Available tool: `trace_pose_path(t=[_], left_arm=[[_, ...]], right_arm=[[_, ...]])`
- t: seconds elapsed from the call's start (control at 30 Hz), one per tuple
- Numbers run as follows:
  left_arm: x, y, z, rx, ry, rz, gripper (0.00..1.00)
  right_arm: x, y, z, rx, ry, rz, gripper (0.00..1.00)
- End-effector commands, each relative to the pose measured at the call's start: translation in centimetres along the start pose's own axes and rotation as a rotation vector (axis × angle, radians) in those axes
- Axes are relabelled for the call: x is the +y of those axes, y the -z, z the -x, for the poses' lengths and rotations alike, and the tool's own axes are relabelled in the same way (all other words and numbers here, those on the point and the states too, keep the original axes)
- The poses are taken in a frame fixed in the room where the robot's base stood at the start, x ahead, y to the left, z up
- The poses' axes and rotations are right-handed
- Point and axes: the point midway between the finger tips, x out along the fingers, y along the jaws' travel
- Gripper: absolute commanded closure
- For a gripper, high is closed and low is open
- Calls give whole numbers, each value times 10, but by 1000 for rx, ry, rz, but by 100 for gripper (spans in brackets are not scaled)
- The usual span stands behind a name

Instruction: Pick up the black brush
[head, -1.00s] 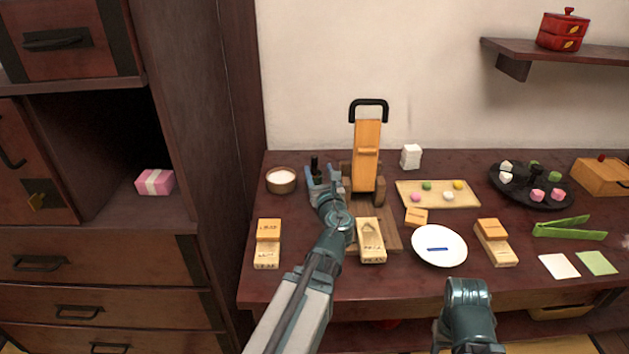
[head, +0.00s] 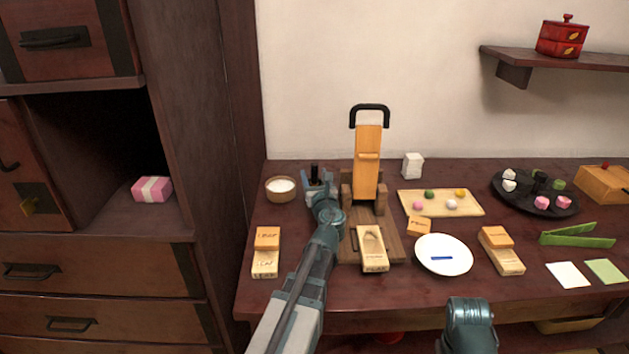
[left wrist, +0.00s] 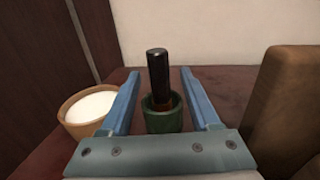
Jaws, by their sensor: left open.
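The black brush (left wrist: 157,75) stands upright in a small green cup (left wrist: 164,117) in the left wrist view. In the head view the brush (head: 315,172) shows as a dark upright stick at the back left of the table. My left gripper (left wrist: 159,75) is open, with one finger on each side of the brush and cup, apart from the brush. In the head view the left gripper (head: 318,185) partly hides the cup. The brush's lower end is hidden inside the cup. My right arm shows at the bottom of the head view, but its fingers do not show.
A bowl of white contents (head: 281,188) stands just left of the brush. A tall wooden stand with a black handle (head: 368,160) is close on the right. Wooden blocks (head: 266,252), a white plate (head: 443,268) and a sweets tray (head: 440,210) lie nearby.

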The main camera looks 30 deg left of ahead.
Motion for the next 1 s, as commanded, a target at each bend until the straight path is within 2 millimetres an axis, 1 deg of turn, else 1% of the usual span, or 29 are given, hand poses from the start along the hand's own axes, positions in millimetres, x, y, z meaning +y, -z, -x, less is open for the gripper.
trace_pose_path(t=[0.03,0.23,0.37,0.4,0.47,0.5,0.57,0.6,1.0], left_arm=[[0,0,-4,0,0,0,37],[0,0,-3,0,1,0,37],[0,0,-3,0,1,0,61],[0,0,-3,0,1,0,68],[0,0,-3,0,1,0,79],[0,0,-3,0,1,0,86],[0,0,-3,0,1,0,97],[0,0,-3,0,1,0,100],[0,-1,-3,0,1,0,100]], right_arm=[[0,0,0,0,0,0,50],[0,0,0,0,0,0,50],[0,0,0,0,0,0,50],[0,0,0,0,0,0,50],[0,0,0,0,0,0,50],[0,0,0,0,0,0,50],[0,0,0,0,0,0,50],[0,0,0,0,0,0,50],[0,0,1,0,0,0,50]])
